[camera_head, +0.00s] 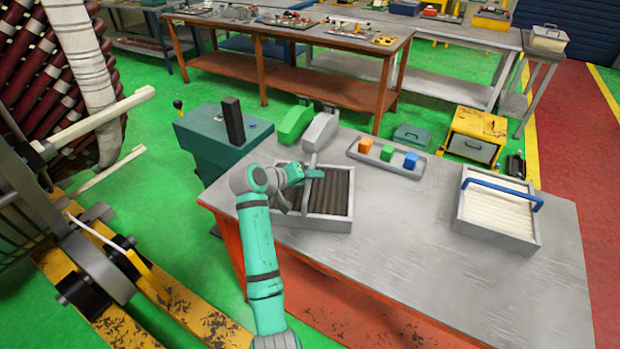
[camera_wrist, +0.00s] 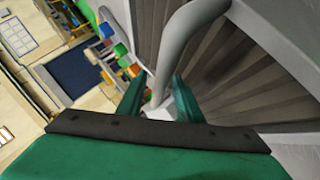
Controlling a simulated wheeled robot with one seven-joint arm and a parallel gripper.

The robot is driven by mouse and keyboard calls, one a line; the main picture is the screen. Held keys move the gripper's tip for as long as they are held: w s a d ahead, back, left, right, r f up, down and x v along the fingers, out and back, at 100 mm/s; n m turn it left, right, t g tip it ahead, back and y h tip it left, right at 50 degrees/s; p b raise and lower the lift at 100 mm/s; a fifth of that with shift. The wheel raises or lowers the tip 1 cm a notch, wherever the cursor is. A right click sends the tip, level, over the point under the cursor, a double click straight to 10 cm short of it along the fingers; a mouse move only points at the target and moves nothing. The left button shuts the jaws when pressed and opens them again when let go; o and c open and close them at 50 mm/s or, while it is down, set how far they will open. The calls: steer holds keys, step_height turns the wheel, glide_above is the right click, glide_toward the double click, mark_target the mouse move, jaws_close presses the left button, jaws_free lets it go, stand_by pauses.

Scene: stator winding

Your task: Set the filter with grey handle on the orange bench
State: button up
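The filter with grey handle (camera_head: 339,197) has dark brown pleats in a grey frame and sits on the grey top of the near table, at its left end. In the wrist view its pleats (camera_wrist: 235,65) fill the right side, and its curved grey handle (camera_wrist: 185,30) runs down between my fingers. My gripper (camera_head: 312,173) is at the handle, above the pleats. In the wrist view the fingers (camera_wrist: 160,85) stand apart on either side of the handle, with narrow gaps showing. A bench with an orange frame (camera_head: 262,68) and grey top stands at the back.
The near table (camera_head: 420,255) has bare room in its middle. A filter with blue handle (camera_head: 497,208) and white pleats sits at its right. A tray (camera_head: 378,162) of coloured blocks lies at the far edge. Tools and small parts cover much of the back bench's top.

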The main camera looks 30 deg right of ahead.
steer(key=v, duration=1.2)
steer(key=shift+w+r, duration=0.1)
